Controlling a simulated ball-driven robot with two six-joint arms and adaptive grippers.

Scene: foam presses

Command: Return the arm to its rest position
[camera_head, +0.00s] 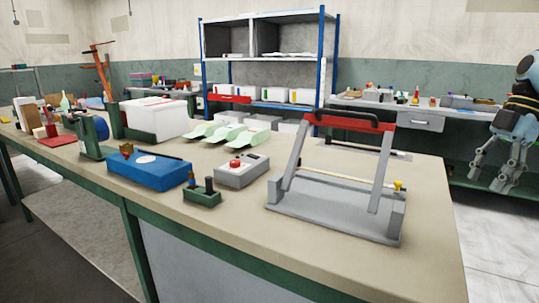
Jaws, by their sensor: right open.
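My right gripper (501,165) hangs at the right edge of the head view, beyond the table's right end and clear of everything on it. Its grey fingers point down and stand apart, with nothing between them. Only the end of my right arm shows, cut off by the frame edge. My left gripper is not in view. On the table (225,227), the nearest press (335,205) has a grey base and a raised frame with a red crossbar and black handle.
A grey box with a red button (241,171), a blue box (150,170) and a small green block (202,193) stand left of the press. A white box (155,116) and light green pieces (240,133) lie behind. Blue-posted shelves (323,60) stand at the back. Floor shows at right.

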